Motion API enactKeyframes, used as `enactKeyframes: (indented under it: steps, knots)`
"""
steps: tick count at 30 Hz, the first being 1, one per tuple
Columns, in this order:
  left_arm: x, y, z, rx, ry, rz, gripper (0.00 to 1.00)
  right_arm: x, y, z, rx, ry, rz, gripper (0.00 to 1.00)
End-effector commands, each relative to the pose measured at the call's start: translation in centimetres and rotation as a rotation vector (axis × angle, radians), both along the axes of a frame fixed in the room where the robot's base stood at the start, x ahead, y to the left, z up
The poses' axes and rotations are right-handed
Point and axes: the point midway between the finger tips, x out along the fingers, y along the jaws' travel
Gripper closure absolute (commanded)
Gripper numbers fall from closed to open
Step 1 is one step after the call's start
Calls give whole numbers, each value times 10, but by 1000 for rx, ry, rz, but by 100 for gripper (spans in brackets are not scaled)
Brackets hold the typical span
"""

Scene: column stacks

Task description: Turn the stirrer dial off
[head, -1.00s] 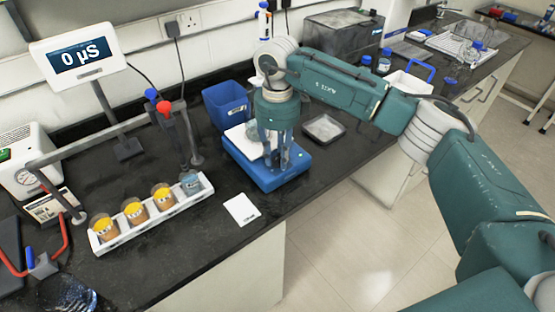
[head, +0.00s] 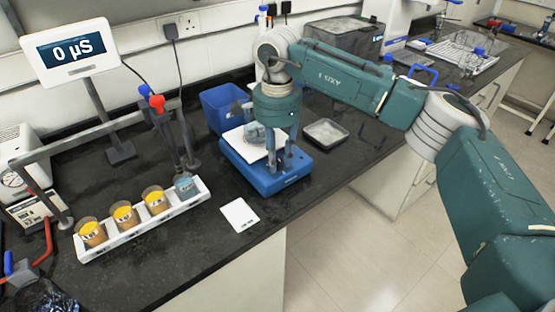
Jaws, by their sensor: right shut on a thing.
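The stirrer has a blue base (head: 252,177) and a white top plate (head: 233,139), and it stands on the black bench. A small grey-blue beaker (head: 256,133) is on the plate, partly behind my right gripper. My right gripper (head: 282,165) points down at the front right part of the stirrer. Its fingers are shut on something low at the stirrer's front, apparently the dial. The dial itself is hidden by the fingers, so its setting cannot be read. My left gripper is out of view.
A white rack (head: 137,233) holds several beakers, mostly with orange-yellow contents. A meter display (head: 68,52) reads 0 µS. A blue bin (head: 224,104) stands behind the stirrer, a grey tray (head: 326,132) to its right. A white card (head: 240,214) lies near the bench edge.

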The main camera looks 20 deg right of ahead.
Motion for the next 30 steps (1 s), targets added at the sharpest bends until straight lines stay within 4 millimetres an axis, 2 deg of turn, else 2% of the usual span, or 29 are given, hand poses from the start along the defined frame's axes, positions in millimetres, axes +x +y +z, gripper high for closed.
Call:
enactKeyframes:
  steps: [9,24,25,27,30]
  knots:
    - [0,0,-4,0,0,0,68,1,0,2,0,-5,102,100]
    - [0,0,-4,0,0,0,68,1,0,2,0,-5,117,100]
    - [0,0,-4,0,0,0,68,1,0,2,0,-5,117,70]
    - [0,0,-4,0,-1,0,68,1,0,2,0,-5,117,57]
    - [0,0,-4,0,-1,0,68,1,0,2,0,-4,117,57]
